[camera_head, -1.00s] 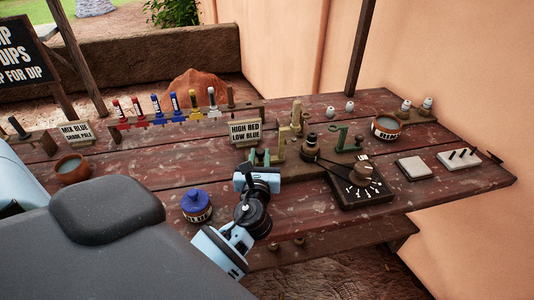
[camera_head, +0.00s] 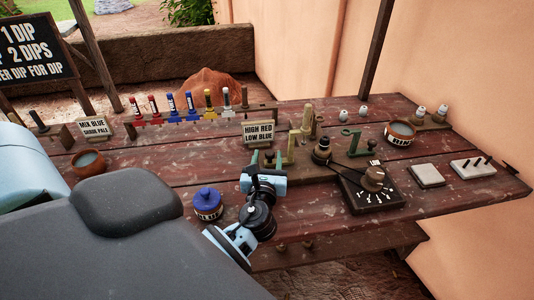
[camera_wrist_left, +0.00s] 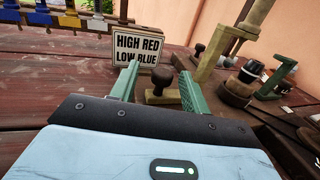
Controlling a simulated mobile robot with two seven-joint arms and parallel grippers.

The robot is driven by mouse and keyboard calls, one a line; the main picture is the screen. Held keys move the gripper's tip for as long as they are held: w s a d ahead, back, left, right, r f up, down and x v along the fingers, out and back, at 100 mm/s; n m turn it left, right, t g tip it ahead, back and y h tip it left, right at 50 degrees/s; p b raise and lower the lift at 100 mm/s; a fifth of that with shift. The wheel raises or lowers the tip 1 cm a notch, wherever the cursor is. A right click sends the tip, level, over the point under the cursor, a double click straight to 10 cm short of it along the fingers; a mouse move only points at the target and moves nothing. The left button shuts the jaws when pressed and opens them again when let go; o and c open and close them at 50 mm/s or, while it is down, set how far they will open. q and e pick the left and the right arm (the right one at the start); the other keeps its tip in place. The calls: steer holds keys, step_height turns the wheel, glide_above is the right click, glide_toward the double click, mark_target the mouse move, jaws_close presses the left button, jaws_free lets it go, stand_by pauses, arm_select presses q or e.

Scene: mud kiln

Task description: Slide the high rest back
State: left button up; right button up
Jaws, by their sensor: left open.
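My left gripper (camera_head: 266,160) is open over the table; in the left wrist view its two green fingers (camera_wrist_left: 158,85) stand apart. A small wooden block with a dark knob (camera_wrist_left: 161,92) shows between them; I cannot tell if they touch it. A tall tan upright rest (camera_wrist_left: 213,50) stands just right of the fingers, and shows in the head view (camera_head: 291,147). A lower green rest (camera_head: 349,144) stands farther right, also in the left wrist view (camera_wrist_left: 280,76). I cannot tell for sure which part is the high rest. My right gripper is not in view.
A sign reading HIGH RED LOW BLUE (camera_head: 258,133) stands behind the fingers. A dial box (camera_head: 372,190) and a dark round knob (camera_head: 322,150) are to the right. A blue-lidded pot (camera_head: 208,204) is to the left. Bare planks lie at the front right.

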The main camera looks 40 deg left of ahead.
arm_select(q)
steer(key=v, duration=0.7)
steer(key=shift+s+d, duration=0.15)
steer(key=shift+s, duration=0.2)
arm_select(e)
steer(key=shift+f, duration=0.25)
